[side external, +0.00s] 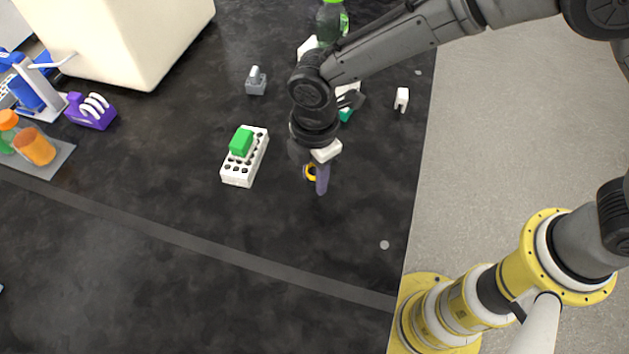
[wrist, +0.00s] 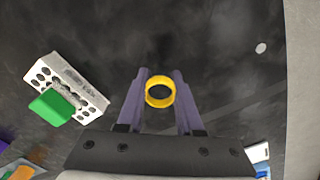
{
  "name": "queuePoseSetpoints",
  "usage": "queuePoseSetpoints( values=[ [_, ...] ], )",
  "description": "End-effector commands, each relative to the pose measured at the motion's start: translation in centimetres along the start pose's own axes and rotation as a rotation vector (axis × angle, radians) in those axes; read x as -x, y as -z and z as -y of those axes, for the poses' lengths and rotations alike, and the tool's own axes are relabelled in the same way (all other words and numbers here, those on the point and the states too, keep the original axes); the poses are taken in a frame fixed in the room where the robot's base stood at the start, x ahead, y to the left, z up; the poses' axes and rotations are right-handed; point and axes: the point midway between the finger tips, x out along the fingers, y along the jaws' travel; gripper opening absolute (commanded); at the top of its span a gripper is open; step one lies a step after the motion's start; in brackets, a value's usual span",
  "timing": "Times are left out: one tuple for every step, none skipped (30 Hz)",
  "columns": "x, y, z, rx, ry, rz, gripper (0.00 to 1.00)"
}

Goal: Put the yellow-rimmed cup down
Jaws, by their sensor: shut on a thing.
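The yellow-rimmed cup (wrist: 148,98) shows in the wrist view as a yellow ring around a dark opening, between the two purple fingers of my gripper (wrist: 160,92). My gripper is shut on it. In the side view the cup (side external: 308,173) is a small yellow and dark patch beside a purple finger of my gripper (side external: 317,176), mostly hidden by the gripper. I cannot tell whether the cup touches the dark bench top (side external: 230,290).
A white rack with holes (side external: 238,178) stands left of my gripper, with a green block (side external: 241,142) on it. A grey object (side external: 256,82) and a small white piece (side external: 402,98) lie farther back. A purple holder (side external: 90,112) is at far left. The bench in front is clear.

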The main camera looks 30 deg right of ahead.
Motion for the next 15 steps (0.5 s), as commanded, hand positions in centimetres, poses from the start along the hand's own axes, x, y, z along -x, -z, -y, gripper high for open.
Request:
queuePoseSetpoints(
  values=[
    [-0.7,0.1,-0.1,0.000,0.003,0.002,0.00],
    [-1.1,0.0,0.0,0.000,0.004,0.003,0.00],
    [-1.7,0.0,0.0,0.000,0.004,0.003,0.00],
    [-2.2,0.0,0.0,0.000,0.004,0.003,0.00],
    [-2.6,0.0,0.0,0.000,0.005,0.003,0.00],
    [-3.0,0.0,0.0,0.000,0.003,0.002,0.00],
    [-3.1,0.0,0.0,0.000,0.002,0.002,0.00],
    [-3.2,0.0,-0.1,0.000,0.002,0.001,0.00],
    [-3.2,0.0,-0.1,0.000,0.001,0.001,0.00],
    [-3.2,0.0,-0.1,0.000,0.001,0.001,0.00],
    [-3.2,0.0,-0.1,0.000,0.001,0.001,0.00],
    [-3.2,0.0,-0.1,0.000,0.001,0.001,0.00],
    [-3.2,0.0,-0.1,0.000,0.001,0.001,0.00],
    [-3.2,0.0,-0.1,0.000,0.001,0.001,0.00],
    [-3.2,0.0,-0.1,0.000,0.001,0.001,0.00]
  ],
)
